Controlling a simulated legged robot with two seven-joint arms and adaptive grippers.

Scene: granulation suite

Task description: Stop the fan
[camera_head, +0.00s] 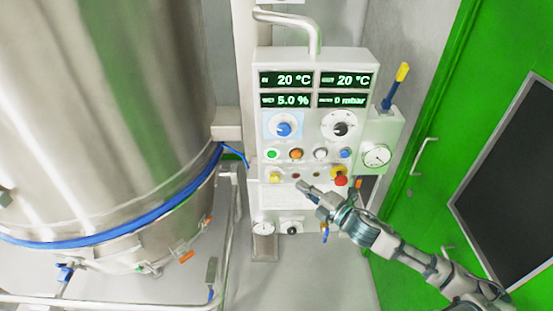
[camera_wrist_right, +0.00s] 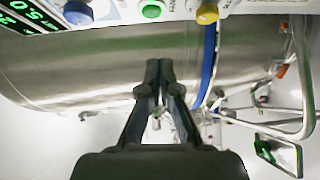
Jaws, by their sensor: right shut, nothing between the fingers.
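The white control panel (camera_head: 315,120) stands in the middle of the head view. It has green number displays, a blue knob (camera_head: 284,129), a black knob (camera_head: 340,129), a row of green, orange, white and blue buttons, a yellow button (camera_head: 275,177), and a red stop button (camera_head: 341,180) on yellow. My right gripper (camera_head: 303,187) is shut and empty, in front of the panel's lower part, between the yellow and red buttons. In the wrist view the shut fingers (camera_wrist_right: 158,68) point below the green button (camera_wrist_right: 152,10) and yellow button (camera_wrist_right: 207,14). My left gripper is out of view.
A large steel vessel (camera_head: 110,110) with a blue band fills the left. A pressure gauge (camera_head: 376,156) and a yellow-and-blue lever (camera_head: 395,86) sit right of the panel. A green door (camera_head: 425,170) with a dark window stands at the right.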

